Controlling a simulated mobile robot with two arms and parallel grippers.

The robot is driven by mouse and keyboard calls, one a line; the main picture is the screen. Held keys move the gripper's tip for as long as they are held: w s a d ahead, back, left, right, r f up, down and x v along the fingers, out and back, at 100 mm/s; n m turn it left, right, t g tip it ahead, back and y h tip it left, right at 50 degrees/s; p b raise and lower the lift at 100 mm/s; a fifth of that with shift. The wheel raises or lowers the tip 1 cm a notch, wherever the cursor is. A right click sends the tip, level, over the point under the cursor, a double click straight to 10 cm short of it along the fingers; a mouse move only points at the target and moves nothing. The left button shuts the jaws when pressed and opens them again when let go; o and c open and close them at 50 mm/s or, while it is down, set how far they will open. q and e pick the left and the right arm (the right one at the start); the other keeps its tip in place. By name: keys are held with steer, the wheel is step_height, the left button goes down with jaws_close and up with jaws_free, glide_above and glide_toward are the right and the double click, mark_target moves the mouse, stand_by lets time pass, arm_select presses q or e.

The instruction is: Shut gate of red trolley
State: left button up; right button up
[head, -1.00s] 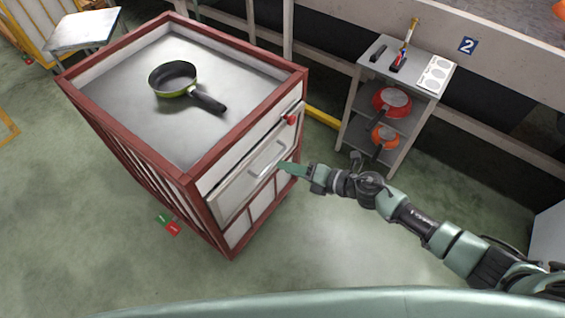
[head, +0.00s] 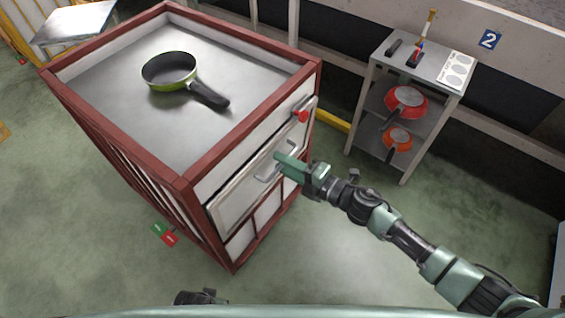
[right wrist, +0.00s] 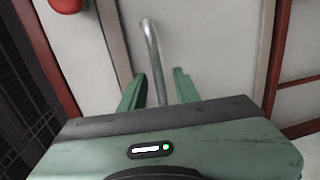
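The red trolley (head: 187,190) has a red frame and white panels, and stands at the left centre in the head view. Its gate (head: 238,195) is a pale panel on the near right side with a metal handle (head: 268,168) and a red knob (head: 302,116). I cannot tell if the gate is fully flush. My right gripper (head: 281,160) is at the handle. In the right wrist view the fingers (right wrist: 158,88) are apart, with the handle bar (right wrist: 152,50) running between them. The red knob (right wrist: 66,4) shows at the top left.
A green pan (head: 170,68) with a black handle lies on the trolley top. A grey shelf stand (head: 410,75) with red (head: 406,100) and orange (head: 397,138) pans stands at the right, under a sign 2 (head: 489,39). The floor between the trolley and the stand is clear.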

steer(key=shift+w+a, duration=0.15)
steer(key=shift+a, duration=0.1)
jaws_close()
stand_by(1.4)
